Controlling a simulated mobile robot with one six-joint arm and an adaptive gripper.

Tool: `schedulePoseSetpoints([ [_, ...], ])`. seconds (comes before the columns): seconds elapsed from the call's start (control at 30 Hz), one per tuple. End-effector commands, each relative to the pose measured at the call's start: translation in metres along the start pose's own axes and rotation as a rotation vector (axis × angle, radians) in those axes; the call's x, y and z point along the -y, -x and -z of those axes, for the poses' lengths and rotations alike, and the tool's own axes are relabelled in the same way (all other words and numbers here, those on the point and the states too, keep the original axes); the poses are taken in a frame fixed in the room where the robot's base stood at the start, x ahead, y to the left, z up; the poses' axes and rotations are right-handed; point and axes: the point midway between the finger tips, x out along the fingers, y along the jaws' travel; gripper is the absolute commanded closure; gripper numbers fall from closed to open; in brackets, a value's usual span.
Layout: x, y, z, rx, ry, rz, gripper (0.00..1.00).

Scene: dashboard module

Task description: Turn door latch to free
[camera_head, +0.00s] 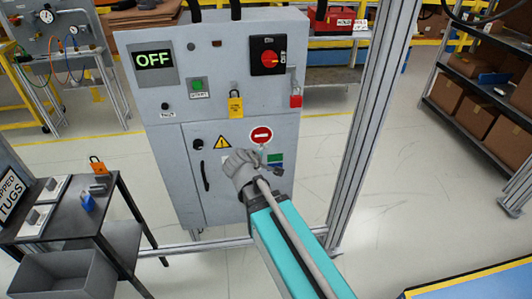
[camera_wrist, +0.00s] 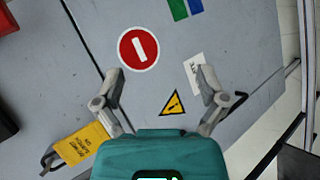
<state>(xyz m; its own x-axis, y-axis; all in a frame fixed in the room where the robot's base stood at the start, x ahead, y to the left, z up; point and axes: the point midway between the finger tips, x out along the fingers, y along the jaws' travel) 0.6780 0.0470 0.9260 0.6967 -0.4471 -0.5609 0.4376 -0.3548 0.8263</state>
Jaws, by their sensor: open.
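In the head view the grey cabinet (camera_head: 165,110) has a lower door (camera_head: 222,190). A small round black latch (camera_head: 198,144) sits at the door's upper left, above a dark vertical handle (camera_head: 205,176). My gripper (camera_head: 240,165) is in front of the door, to the right of the latch and handle, and hides part of the door. In the wrist view my gripper (camera_wrist: 158,82) is open and empty, its fingers spread over the door face. A warning triangle (camera_wrist: 173,103) and a red sign (camera_wrist: 139,48) show there. I cannot make out the latch in this view.
A red rotary switch (camera_head: 268,55) and an OFF display (camera_head: 154,60) are above. A metal post (camera_head: 365,110) stands right; a dark side table (camera_head: 70,215) stands left.

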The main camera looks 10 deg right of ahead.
Motion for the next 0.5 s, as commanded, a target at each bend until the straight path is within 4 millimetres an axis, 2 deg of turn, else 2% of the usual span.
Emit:
schedulePoseSetpoints([
  [0.2, -0.005, 0.004, -0.013, 0.034, -0.07, 0.058, 0.08],
  [0.5, -0.004, 0.005, -0.018, 0.049, -0.101, 0.084, 0.08],
])
